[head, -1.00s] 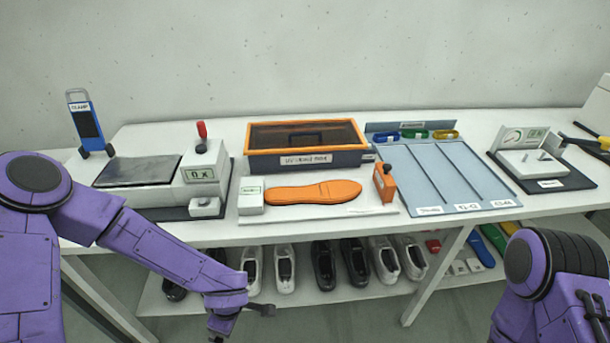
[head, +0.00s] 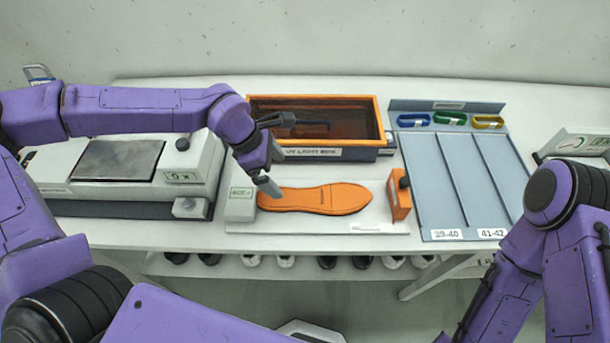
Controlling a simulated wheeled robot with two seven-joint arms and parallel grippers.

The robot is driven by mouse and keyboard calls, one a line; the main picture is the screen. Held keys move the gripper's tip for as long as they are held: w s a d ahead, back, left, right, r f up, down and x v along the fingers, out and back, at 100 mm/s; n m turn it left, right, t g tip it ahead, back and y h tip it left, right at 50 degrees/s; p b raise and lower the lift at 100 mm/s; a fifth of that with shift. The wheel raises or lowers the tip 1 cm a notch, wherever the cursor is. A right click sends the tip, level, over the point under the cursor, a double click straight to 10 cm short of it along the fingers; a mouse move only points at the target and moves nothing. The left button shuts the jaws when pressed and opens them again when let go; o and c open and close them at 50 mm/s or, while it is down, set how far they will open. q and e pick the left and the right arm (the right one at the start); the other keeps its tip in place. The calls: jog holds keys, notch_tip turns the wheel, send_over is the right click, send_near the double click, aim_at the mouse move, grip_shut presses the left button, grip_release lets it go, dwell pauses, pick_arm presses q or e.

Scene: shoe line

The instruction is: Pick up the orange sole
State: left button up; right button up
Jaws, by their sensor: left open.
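The orange sole (head: 335,198) lies flat on the white work plate on the table, toe end to the right. My left gripper (head: 273,172) reaches in from the left and is open over the sole's left end. One grey fingertip overlaps that end in the head view; I cannot tell whether it touches. Nothing is held in it. My right arm is at the right edge, and its gripper is not visible.
A grey-white box (head: 240,205) stands just left of the sole, and an orange block (head: 399,198) to its right. The UV light box (head: 340,154) is behind it. A blue-grey lane tray (head: 430,190) stands right, a scale-like device (head: 130,158) left.

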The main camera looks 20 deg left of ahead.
aim_at(295, 198)
pick_arm(q)
jog(key=x, duration=0.3)
jog(key=shift+s+d+f, duration=0.25)
jog(key=shift+s+f, duration=0.1)
jog(key=shift+s+d+f+p, duration=0.2)
jog(key=shift+d+f+p, duration=0.05)
jog(key=shift+p, duration=0.05)
jog(key=x, duration=0.2)
jog(key=p+x, duration=0.1)
jog(key=x, duration=0.2)
jog(key=shift+w+a+f+p, duration=0.1)
jog(key=shift+w+f+p, duration=0.2)
jog(key=shift+w+p, duration=0.1)
jog(key=shift+f, duration=0.1)
jog(key=shift+s, duration=0.25)
jog(key=shift+c, duration=0.3)
jog(key=shift+w, duration=0.1)
jog(key=c, duration=1.2)
pick_arm(e)
jog(key=shift+s+r, duration=0.15)
jog(key=shift+r, duration=0.5)
jog(key=shift+s+r, duration=0.15)
jog(key=shift+r, duration=0.45)
